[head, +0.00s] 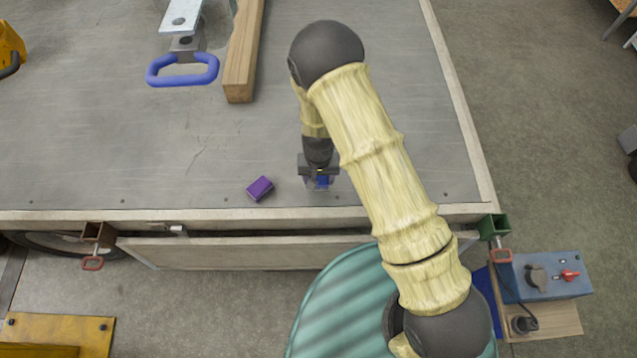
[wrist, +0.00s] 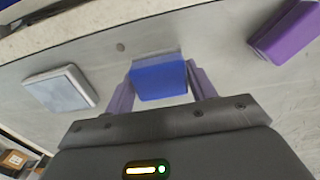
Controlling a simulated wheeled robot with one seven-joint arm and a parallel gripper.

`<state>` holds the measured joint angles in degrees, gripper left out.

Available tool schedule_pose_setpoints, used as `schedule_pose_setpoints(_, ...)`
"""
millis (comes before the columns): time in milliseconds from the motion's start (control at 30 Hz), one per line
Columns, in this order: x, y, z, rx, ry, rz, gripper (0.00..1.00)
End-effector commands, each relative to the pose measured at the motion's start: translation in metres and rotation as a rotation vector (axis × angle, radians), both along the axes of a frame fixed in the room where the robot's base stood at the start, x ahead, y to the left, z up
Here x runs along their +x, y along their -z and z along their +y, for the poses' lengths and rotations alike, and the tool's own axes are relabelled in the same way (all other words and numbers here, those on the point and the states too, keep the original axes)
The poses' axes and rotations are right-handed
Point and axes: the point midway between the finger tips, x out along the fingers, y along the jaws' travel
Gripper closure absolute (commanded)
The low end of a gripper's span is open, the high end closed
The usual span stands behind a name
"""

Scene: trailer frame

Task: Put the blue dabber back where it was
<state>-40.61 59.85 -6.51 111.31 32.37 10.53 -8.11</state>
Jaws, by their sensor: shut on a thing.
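The blue dabber (wrist: 158,80) is a small blue block between the two fingers of my gripper (wrist: 160,88) in the wrist view. My gripper is shut on it. In the head view my gripper (head: 318,182) points down near the front edge of the grey trailer bed (head: 150,150), and a bit of the blue dabber (head: 322,181) shows between the fingers. I cannot tell whether the dabber touches the bed.
A purple block (head: 260,188) lies left of my gripper; it also shows in the wrist view (wrist: 286,32). A pale grey square block (wrist: 60,88) lies on the other side. A wooden beam (head: 243,55) and a blue-handled metal part (head: 183,70) lie farther back.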

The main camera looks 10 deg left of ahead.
Motion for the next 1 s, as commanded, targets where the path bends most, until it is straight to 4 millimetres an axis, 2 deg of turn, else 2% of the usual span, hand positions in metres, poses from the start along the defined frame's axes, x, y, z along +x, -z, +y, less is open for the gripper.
schedule_pose_setpoints(233,0.000,0.003,0.000,0.000,0.000,0.001,0.62)
schedule_pose_setpoints(500,0.000,0.036,-0.001,-0.001,0.001,0.003,0.62)
schedule_pose_setpoints(767,0.000,0.042,0.000,0.000,0.000,0.001,0.62)
schedule_pose_setpoints(800,-0.001,0.042,0.000,0.000,0.000,0.001,0.42)
schedule_pose_setpoints(900,-0.001,0.042,0.000,0.000,0.000,0.001,0.23)
schedule_pose_setpoints(1000,-0.001,0.042,0.000,0.000,0.000,0.001,0.22)
